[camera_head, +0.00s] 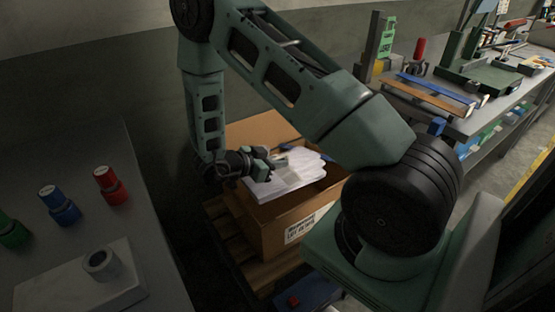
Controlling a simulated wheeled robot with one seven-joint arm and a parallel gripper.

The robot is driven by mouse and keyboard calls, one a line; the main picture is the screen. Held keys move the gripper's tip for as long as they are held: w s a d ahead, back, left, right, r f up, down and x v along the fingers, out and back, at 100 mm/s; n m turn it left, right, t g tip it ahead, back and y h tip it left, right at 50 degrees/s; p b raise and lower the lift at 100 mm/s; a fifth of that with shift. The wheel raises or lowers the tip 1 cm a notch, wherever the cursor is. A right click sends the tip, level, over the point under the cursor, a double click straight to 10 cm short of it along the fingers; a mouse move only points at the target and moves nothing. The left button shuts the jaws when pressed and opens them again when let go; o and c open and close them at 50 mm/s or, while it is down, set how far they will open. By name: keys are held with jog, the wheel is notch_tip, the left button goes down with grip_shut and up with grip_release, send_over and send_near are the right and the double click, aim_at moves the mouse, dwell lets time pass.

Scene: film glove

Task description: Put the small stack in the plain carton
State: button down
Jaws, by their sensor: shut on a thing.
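A brown cardboard carton (270,232) stands open on a wooden pallet, with a white printed label on its front. A small stack of white, glove-like sheets (302,163) is at the carton's opening. My gripper (270,164) is shut on the near left edge of the stack. The stack lies roughly flat over white material (274,190) in the carton. I cannot tell whether the two touch. My forearm and the carton's walls hide part of the inside.
A grey bench (85,180) at left holds green, blue (58,205) and red (110,186) capped items and a block with a ring (100,262). A cluttered workbench (475,120) stands at right. The wooden pallet (225,235) shows beside the carton.

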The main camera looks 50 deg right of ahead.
aim_at(277, 175)
jog(key=shift+f, duration=0.2)
dwell(0.5)
jog(key=shift+f+b, duration=1.35)
jog(key=shift+f, duration=0.9)
jog(key=c, duration=1.5)
grip_release()
jog(key=v, duration=0.7)
jog(key=shift+a, duration=0.25)
jog(key=shift+w, duration=0.1)
